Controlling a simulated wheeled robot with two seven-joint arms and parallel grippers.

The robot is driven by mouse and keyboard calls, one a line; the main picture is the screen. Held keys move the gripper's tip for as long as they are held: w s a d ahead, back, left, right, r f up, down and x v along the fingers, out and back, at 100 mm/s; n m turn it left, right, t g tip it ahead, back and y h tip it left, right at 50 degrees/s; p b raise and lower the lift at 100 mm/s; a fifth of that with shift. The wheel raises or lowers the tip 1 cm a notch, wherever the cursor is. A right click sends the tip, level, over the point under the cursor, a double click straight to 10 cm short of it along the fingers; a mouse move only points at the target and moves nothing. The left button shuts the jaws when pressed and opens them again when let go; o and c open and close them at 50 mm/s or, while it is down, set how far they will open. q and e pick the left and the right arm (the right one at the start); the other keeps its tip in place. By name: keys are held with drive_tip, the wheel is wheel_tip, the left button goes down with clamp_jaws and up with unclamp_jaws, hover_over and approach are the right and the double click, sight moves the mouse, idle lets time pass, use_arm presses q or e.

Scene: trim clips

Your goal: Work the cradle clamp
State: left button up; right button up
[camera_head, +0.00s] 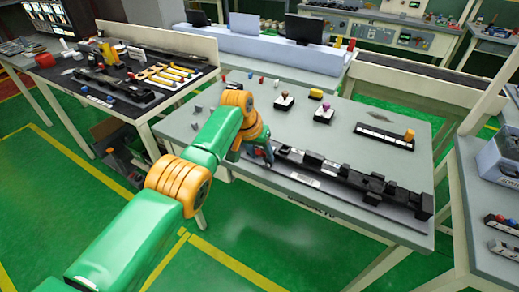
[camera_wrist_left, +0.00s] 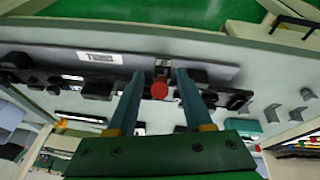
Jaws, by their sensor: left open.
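A long black fixture rail (camera_head: 345,178) with several blocks and clips lies along the front edge of the grey table. My left gripper (camera_head: 266,158) is at the left end of this rail, and its arm hides part of that end. In the left wrist view my left gripper (camera_wrist_left: 154,98) is open, its two blue fingers apart. A round red knob (camera_wrist_left: 159,90) on the rail shows between the fingers; I cannot tell whether they touch it. I cannot tell for sure which part is the cradle clamp. My right gripper is not in view.
Behind the rail on the table are a button box with a purple top (camera_head: 324,114), another small box (camera_head: 284,101) and a black strip with an orange knob (camera_head: 385,136). Small grey blocks (camera_wrist_left: 272,113) lie beside the rail. The table's middle is mostly clear.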

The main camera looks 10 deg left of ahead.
use_arm(q)
drive_tip(key=v, duration=0.6)
drive_tip(key=shift+s+r, duration=0.15)
drive_tip(key=shift+r, duration=0.15)
